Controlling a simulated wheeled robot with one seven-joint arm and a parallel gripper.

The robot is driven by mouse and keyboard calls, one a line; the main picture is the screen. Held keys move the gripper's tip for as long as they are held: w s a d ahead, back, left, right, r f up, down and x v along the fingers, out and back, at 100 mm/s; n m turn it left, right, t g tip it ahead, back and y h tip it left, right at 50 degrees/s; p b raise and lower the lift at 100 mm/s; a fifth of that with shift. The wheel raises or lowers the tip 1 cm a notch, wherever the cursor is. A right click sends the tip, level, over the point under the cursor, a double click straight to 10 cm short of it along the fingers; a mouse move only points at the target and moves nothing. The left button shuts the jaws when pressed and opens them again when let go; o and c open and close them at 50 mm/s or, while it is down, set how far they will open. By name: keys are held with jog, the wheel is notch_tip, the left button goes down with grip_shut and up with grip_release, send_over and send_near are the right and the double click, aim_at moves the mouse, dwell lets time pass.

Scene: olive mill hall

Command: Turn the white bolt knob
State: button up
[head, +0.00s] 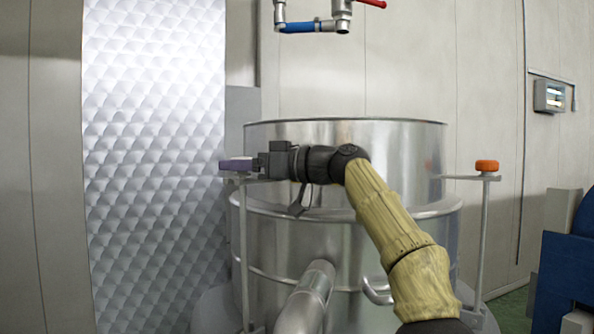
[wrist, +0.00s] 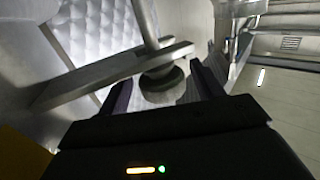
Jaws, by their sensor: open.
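My gripper (head: 238,164) is at the bracket on the left side of the steel vessel; its purple finger hides most of what sits on the bracket's end. In the wrist view the bracket shows as a flat metal bar (wrist: 110,76) with a post joined to it. A round knob (wrist: 161,80), with a dark shaded side and a paler end face, sits on the bar. My open fingers (wrist: 160,88) stand apart on either side of the knob. The shading leaves its white colour uncertain, and I cannot tell whether either finger touches it.
The steel vessel (head: 390,160) stands behind my arm, with a pipe (head: 308,295) low in front. An orange knob (head: 487,166) sits on a matching bracket at the right. Valves with a blue handle (head: 300,27) and a red handle (head: 374,3) hang above. A quilted metal panel (head: 150,150) is at left.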

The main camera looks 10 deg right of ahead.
jog(key=b+v, duration=0.3)
jog(key=v, duration=1.2)
